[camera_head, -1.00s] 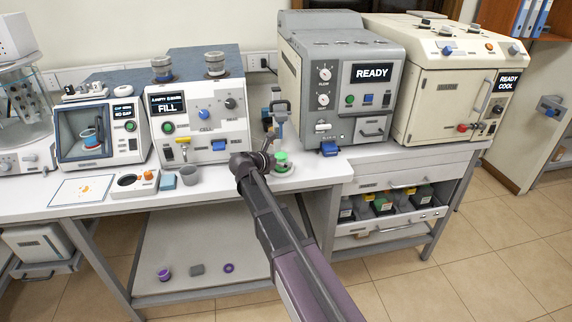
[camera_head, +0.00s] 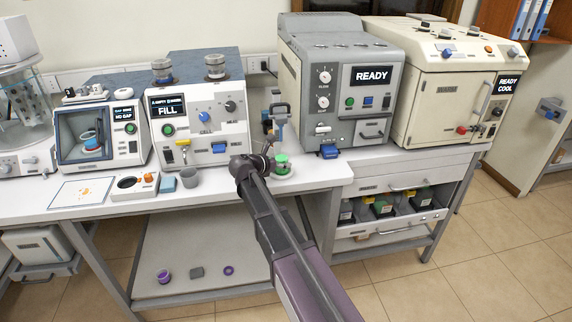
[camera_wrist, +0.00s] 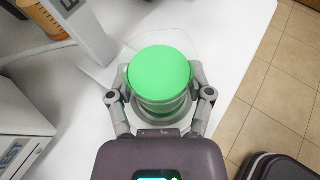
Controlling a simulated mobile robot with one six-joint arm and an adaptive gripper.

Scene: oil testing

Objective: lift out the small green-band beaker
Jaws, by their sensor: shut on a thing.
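The small green-topped vessel (camera_head: 281,161) stands at the front of the bench, below an upright stand. In the wrist view this vessel (camera_wrist: 160,72) shows a flat bright green top and a greyish, glassy body below it. In the head view my gripper (camera_head: 268,163) is at the vessel's left side, partly hidden by my wrist. The vessel's base is hidden.
The stand (camera_head: 279,125) rises close behind the vessel. The grey READY machine (camera_head: 330,100) is to the right and the FILL machine (camera_head: 205,115) to the left. Bare bench (camera_head: 320,173) lies right.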

